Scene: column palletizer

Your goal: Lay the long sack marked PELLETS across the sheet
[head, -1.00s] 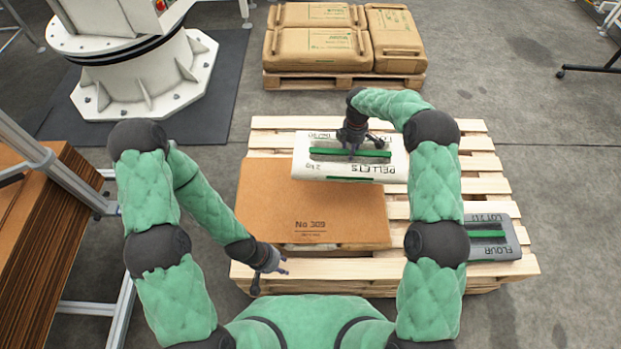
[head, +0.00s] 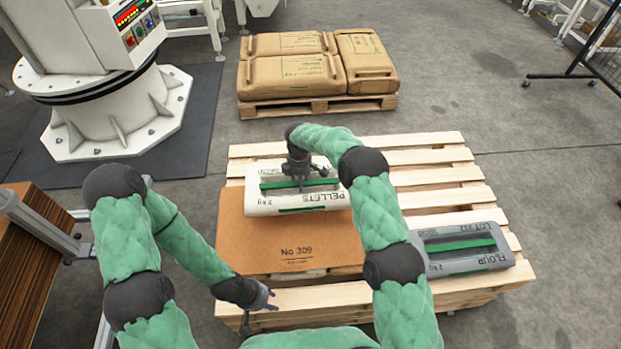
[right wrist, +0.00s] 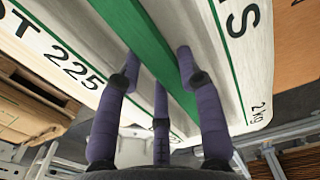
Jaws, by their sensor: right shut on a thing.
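The white sack marked PELLETS (head: 340,207) has a green strap handle and sits over the far part of the brown sheet (head: 240,245). My right gripper (head: 300,182) is shut on the sack's green handle from above. In the right wrist view the fingers close around the green handle (right wrist: 150,60) of the white sack. I cannot tell whether the sack touches the sheet. My left gripper (head: 262,305) hangs empty near the front left edge of the sheet; its fingers look spread apart.
The sheet lies on a wooden pallet (head: 430,157). Brown sacks (head: 295,75) sit on another pallet behind. A white machine base (head: 115,110) stands at the left back. A stack of brown sheets (head: 35,235) is at left.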

